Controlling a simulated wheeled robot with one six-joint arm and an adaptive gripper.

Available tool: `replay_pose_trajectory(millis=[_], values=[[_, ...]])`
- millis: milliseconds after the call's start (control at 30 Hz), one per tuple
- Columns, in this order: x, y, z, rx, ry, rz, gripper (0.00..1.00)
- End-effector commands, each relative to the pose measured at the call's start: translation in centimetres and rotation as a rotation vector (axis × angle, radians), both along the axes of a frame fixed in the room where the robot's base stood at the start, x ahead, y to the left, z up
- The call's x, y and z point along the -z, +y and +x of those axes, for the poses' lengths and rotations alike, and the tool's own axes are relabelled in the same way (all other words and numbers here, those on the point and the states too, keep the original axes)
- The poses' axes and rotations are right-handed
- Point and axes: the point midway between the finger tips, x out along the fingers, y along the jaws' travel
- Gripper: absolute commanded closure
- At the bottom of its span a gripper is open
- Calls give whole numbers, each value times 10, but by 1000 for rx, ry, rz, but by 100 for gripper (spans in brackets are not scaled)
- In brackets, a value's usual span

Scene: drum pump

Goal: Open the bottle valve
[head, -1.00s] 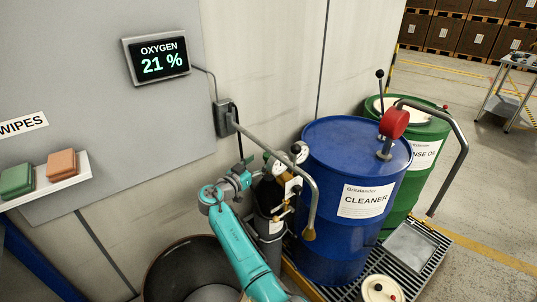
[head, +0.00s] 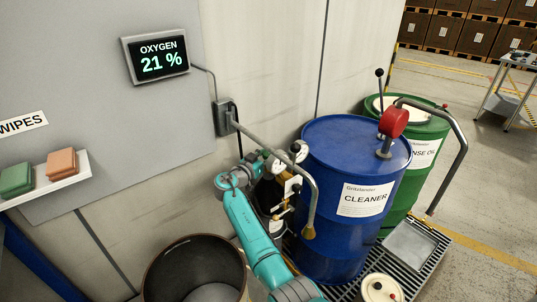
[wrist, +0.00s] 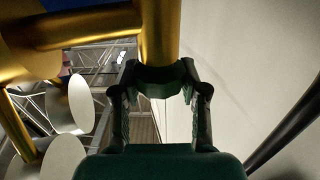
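The dark gas bottle (head: 268,197) stands against the wall, left of the blue drum, partly hidden by my arm. Brass fittings and round gauges (head: 298,151) sit at its top. My gripper (head: 252,164) is at the bottle's top, small and partly hidden in the head view. In the wrist view, a dark valve knob (wrist: 160,80) sits on a brass stem (wrist: 159,30). My gripper (wrist: 160,92) has its fingers spread, with the knob between or just beyond the fingertips. I cannot tell whether the pads touch it.
A bent grey pipe (head: 270,153) runs from the wall over the bottle. The blue cleaner drum (head: 330,235) stands close on the right, the green drum (head: 425,135) behind it. An open bin (head: 155,275) stands at the lower left. The oxygen display (head: 158,60) reads 21 %.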

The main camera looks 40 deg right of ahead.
Motion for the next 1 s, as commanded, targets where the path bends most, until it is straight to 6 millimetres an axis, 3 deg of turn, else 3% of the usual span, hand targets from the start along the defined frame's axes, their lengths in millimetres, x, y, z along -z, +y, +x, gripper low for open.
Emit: replay_pose_trajectory(millis=[67, 267, 1000], values=[[0, 0, 0, 0, 0, 0, 92], [0, 0, 1, 15, 2, 2, 92], [4, -1, 4, 318, 5, 9, 91]])
